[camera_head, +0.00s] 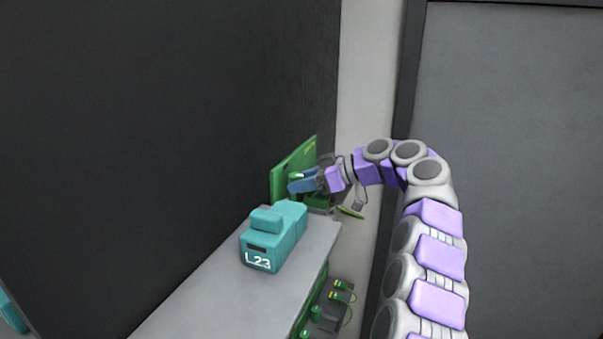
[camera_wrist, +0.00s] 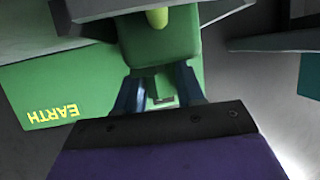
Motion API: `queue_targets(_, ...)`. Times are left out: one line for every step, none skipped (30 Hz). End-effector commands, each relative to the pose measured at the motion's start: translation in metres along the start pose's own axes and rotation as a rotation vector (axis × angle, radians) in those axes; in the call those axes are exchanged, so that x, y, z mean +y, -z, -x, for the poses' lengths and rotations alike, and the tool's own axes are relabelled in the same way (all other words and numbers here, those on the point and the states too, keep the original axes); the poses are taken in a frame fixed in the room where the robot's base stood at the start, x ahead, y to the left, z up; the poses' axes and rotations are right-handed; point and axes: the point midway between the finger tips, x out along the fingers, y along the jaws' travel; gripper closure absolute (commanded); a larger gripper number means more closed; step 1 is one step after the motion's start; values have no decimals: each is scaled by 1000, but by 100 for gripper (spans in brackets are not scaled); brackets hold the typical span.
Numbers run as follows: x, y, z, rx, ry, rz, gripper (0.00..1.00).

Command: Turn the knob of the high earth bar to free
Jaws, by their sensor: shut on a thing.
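The high earth bar is a green panel (camera_head: 284,178) standing upright at the far end of the grey top, against the dark wall. In the wrist view its green face (camera_wrist: 40,88) carries the word EARTH, upside down. My gripper (camera_head: 297,185) is at the panel's front. In the wrist view the blue fingers of my gripper (camera_wrist: 160,88) are shut on a green knob (camera_wrist: 160,45), whose block extends beyond the fingertips. The knob's exact turn and any free mark cannot be read.
A teal box marked L23 (camera_head: 262,258) stands on the grey top (camera_head: 225,290), nearer than the panel. Green fittings with cables (camera_head: 342,292) are low on the right side. A pale wall strip and a grey door panel (camera_head: 510,130) are to the right.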

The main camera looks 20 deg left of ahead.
Motion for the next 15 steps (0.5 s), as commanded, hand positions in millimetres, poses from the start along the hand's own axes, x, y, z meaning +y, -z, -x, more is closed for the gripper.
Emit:
queue_targets(2, 2, 2, 1, 4, 2, 92)
queue_targets(2, 1, 2, 0, 11, 5, 92)
queue_targets(2, 1, 2, 0, 18, 8, 92)
queue_targets(3, 1, 2, 0, 24, 11, 92)
queue_targets(3, 1, 2, 0, 29, 13, 92)
queue_targets(3, 1, 1, 0, 36, 17, 92)
queue_targets(3, 2, 1, 1, 41, 20, 92)
queue_targets(3, 2, 2, 2, 44, 22, 92)
queue_targets(3, 2, 2, 2, 49, 24, 92)
queue_targets(4, 2, 2, 2, 54, 26, 92)
queue_targets(4, 2, 2, 3, 58, 29, 92)
queue_targets(4, 2, 2, 3, 64, 31, 93)
queue_targets(4, 2, 2, 2, 69, 32, 93)
queue_targets(4, 2, 1, 3, 74, 34, 93)
queue_targets(4, 2, 1, 3, 81, 36, 93)
